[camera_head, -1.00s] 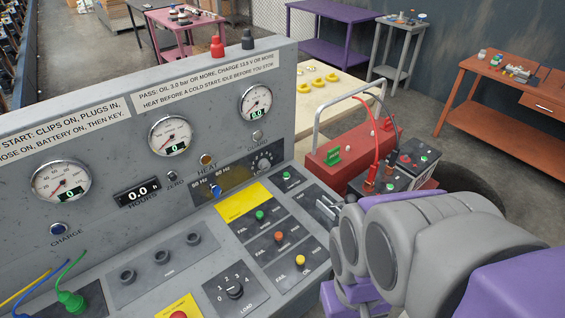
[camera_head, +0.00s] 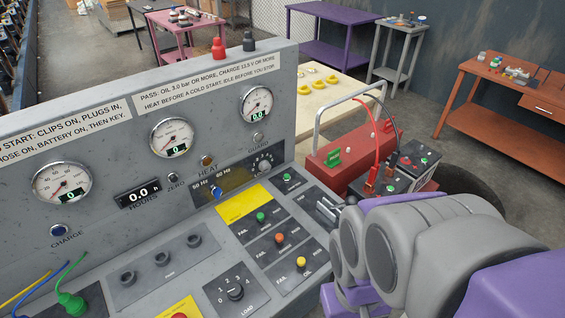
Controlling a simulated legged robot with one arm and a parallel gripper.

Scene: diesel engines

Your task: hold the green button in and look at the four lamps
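The grey control desk fills the left and middle. Its sloped panel carries a small green button or lamp (camera_head: 287,177) at the upper right. Below it are a green one (camera_head: 260,217), an orange one (camera_head: 279,237) and a yellow one (camera_head: 301,262), on plates lettered FAIL. I cannot tell which of these are buttons and which lamps, or whether any is lit.
Three dial gauges (camera_head: 171,137) stand on the upright panel. A HEAT lamp (camera_head: 207,161) and CHARGE lamp (camera_head: 58,230) look unlit. A red box (camera_head: 345,153) with a metal hoop and batteries (camera_head: 413,160) with red leads stand beyond the desk, close to my arm.

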